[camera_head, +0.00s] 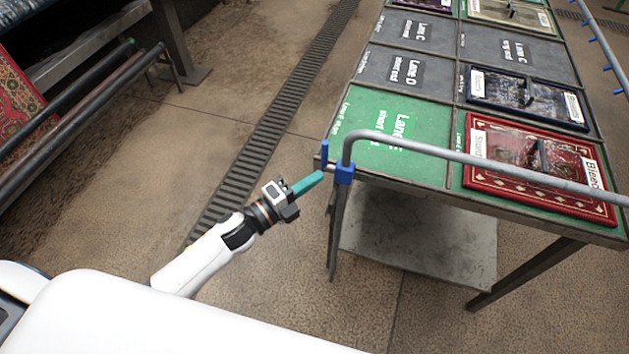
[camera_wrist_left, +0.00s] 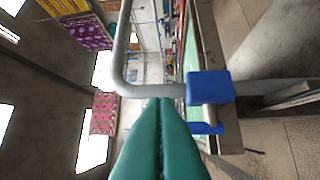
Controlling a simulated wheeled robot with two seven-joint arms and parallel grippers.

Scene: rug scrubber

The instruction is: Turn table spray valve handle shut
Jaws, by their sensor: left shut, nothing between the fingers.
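The spray valve is a blue block (camera_head: 344,173) on the grey spray pipe, at the near left corner of the table. A short blue handle (camera_head: 324,153) stands up just left of the pipe's bend. In the left wrist view the blue block (camera_wrist_left: 209,87) sits right of the fingertips, with another blue piece (camera_wrist_left: 207,128) below it. My left gripper (camera_head: 320,175) has its teal fingers shut together with nothing between them. Its tips point at the valve from the left, close beside it; I cannot tell whether they touch. My right gripper is in neither view.
The grey pipe (camera_head: 450,155) runs right across the table's near edge. The table (camera_head: 455,189) has green and grey lanes and several rug samples, including a red one (camera_head: 530,165). A floor drain grate (camera_head: 270,120) and a roller rack (camera_head: 80,110) lie left. Open floor surrounds my left arm.

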